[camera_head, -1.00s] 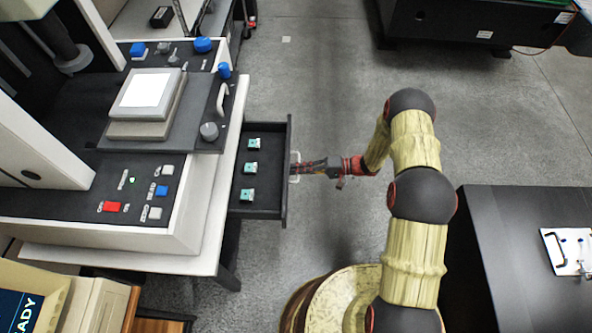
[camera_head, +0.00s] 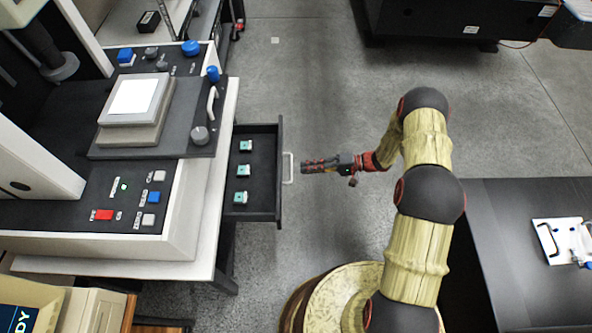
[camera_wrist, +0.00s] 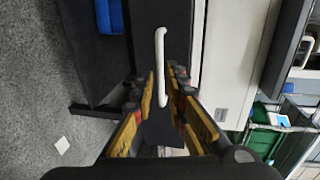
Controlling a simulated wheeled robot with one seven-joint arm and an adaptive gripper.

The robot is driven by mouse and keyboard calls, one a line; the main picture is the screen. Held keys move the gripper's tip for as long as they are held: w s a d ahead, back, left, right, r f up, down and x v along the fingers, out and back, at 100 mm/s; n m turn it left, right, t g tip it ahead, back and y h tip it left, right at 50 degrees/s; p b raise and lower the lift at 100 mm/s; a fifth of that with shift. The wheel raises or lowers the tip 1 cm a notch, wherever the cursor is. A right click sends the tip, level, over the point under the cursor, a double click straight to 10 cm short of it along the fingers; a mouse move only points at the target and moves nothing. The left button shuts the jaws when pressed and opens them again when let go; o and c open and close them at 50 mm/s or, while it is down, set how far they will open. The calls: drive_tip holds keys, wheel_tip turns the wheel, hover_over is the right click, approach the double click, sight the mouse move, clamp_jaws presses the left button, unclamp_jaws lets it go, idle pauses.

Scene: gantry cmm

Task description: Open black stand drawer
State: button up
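The black stand drawer (camera_head: 262,212) is pulled out from under the machine's table in the head view. Several small green-topped pieces (camera_head: 243,170) lie inside it. Its white handle (camera_head: 288,168) is on the right-hand front face. In the wrist view the handle (camera_wrist: 160,66) stands on the drawer's dark front (camera_wrist: 174,30), ahead of and between my open fingers (camera_wrist: 160,88). Nothing is held.
The white-topped machine table (camera_head: 222,185) bears a machine with a screen and buttons. A black table (camera_head: 500,225) with a white board (camera_head: 562,242) stands at the right, beside my arm. Grey floor (camera_head: 325,100) is clear beyond the drawer and gripper.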

drive_tip(key=shift+v, duration=2.55)
